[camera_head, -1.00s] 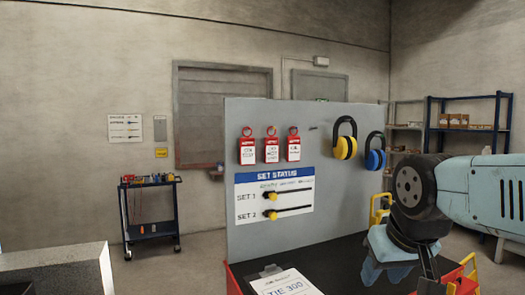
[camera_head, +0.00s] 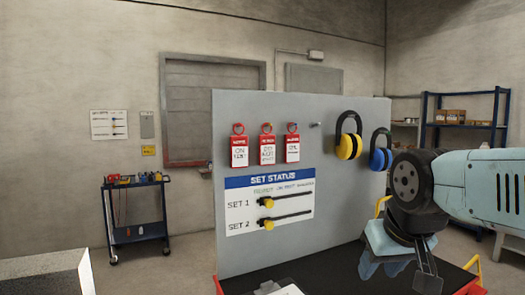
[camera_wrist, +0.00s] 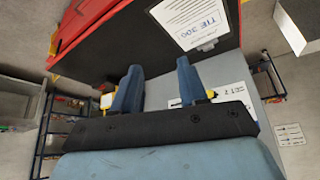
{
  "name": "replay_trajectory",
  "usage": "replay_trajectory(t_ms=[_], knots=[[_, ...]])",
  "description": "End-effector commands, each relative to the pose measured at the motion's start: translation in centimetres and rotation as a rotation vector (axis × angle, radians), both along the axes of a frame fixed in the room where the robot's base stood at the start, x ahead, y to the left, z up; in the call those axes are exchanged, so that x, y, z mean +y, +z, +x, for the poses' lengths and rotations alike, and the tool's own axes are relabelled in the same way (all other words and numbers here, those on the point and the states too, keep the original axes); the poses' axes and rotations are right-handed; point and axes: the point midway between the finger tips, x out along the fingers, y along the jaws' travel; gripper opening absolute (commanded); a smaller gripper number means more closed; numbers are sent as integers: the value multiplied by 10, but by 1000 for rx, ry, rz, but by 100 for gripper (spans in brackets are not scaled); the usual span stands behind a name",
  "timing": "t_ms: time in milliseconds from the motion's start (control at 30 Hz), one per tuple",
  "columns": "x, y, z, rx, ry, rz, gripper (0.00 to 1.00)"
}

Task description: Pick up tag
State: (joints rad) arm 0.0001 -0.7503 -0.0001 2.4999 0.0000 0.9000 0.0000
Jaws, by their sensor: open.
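Three red tags with white labels hang on pegs along the top of a grey board in the head view: a left tag (camera_head: 239,150), a middle tag (camera_head: 267,149) and a right tag (camera_head: 292,147). Their small print is too blurred to read fully. My gripper (camera_head: 428,280) is at the lower right of the head view, low and to the right of the tags, apart from them. In the wrist view my gripper (camera_wrist: 158,68) shows two blue fingers spread apart with nothing between them. The tags cannot be made out in the wrist view.
The grey board (camera_head: 350,205) also bears an empty peg (camera_head: 315,125), yellow ear muffs (camera_head: 348,146), blue ear muffs (camera_head: 380,157) and a Set Status panel (camera_head: 270,200) with yellow-knobbed sliders. A dark red-edged surface lies below. A tool cart (camera_head: 138,232) stands left.

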Motion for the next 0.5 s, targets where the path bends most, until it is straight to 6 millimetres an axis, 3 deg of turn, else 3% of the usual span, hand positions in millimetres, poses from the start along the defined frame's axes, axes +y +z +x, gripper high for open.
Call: replay_trajectory(t_ms=[167, 300, 367, 500], knots=[[0, 0, 0, 0, 0, 0, 43], [-1, 2, 5, -13, -1, -3, 55], [-2, 6, 15, -39, -3, -8, 61], [-3, 24, 62, -169, -10, -27, 74]])
